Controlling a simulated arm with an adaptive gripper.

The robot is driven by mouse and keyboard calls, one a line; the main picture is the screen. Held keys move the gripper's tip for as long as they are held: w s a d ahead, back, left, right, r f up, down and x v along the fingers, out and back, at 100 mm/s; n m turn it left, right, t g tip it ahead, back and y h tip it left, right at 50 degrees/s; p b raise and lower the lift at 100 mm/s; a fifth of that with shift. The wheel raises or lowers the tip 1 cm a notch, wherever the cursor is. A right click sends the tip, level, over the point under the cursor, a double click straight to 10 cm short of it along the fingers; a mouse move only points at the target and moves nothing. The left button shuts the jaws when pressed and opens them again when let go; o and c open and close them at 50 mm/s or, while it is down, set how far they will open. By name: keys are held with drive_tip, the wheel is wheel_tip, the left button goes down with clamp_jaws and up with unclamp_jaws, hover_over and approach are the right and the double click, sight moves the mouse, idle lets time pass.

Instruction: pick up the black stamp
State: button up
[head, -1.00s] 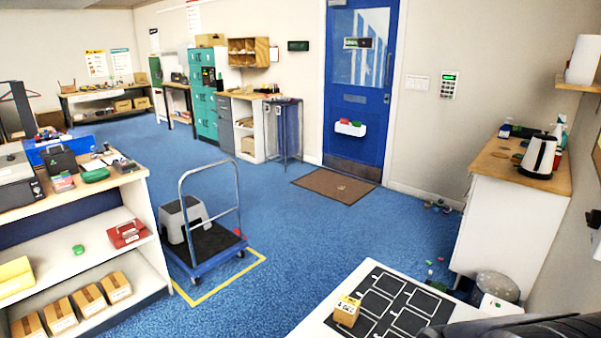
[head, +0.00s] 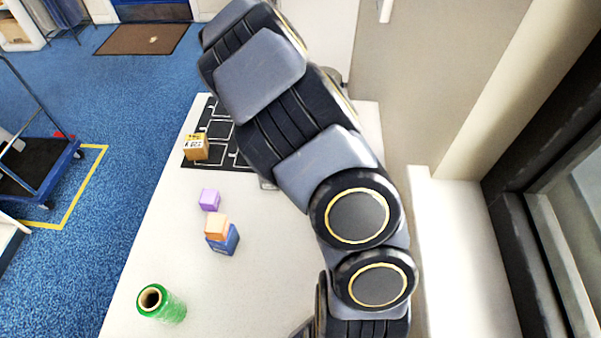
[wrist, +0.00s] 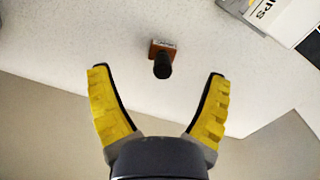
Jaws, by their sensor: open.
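The black stamp (wrist: 162,62), with a dark rounded handle and a brown base, is on the pale surface in the wrist view. It lies ahead of my gripper (wrist: 158,74), roughly centred between the two yellow fingertips. My gripper is open and empty, its fingers spread to either side. I cannot tell how far the stamp is from the fingers. In the head view my arm covers part of the table, and the stamp does not show there.
The white table (head: 160,240) bears a green spool (head: 165,305), an orange block (head: 216,226) on a blue block (head: 226,244), a purple block (head: 209,199) and a small carton (head: 195,148) on a black marked mat (head: 218,132). A lettered box (wrist: 285,15) lies upper right in the wrist view.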

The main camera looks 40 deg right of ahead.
drive_tip(key=shift+s+d+f+m, duration=0.15)
drive_tip(key=shift+d+f+m, duration=0.25)
drive_tip(key=shift+d+f, duration=0.15)
drive_tip(key=shift+s+d+f+m, duration=0.15)
drive_tip(key=shift+d+f+m, duration=0.25)
drive_tip(key=shift+f, duration=0.65)
drive_tip(key=shift+w+d+f, duration=0.1)
drive_tip(key=shift+f, duration=1.65)
drive_tip(key=shift+w+d+f, duration=0.1)
drive_tip(key=shift+f, duration=1.65)
drive_tip(key=c, duration=1.2)
